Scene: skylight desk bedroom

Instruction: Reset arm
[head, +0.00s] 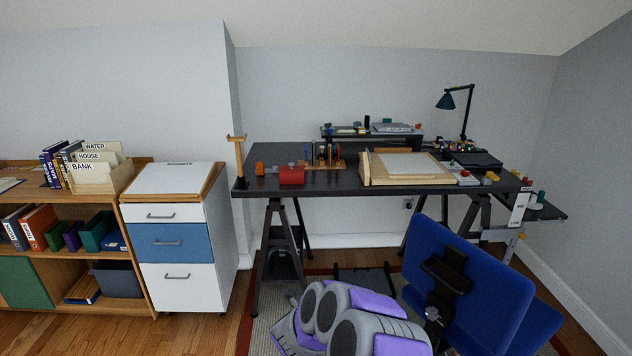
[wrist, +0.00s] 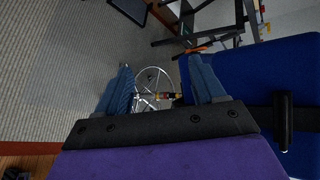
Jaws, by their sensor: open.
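My gripper (wrist: 163,72) shows in the wrist view with its two blue-grey fingers spread wide apart. Nothing is held between them. A metal ring with spokes (wrist: 140,76) shows beyond the gap, seemingly low near the floor. My grey and purple arm is at the bottom centre of the head view, low in front of the desk. Its gripper cannot be made out there.
A blue chair (head: 470,280) stands close to the right of my arm; it also fills the right of the wrist view (wrist: 245,75). The black desk (head: 335,183) is behind, bearing a lamp (head: 447,101) and a drawing board (head: 405,167). A white drawer cabinet (head: 175,212) stands left.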

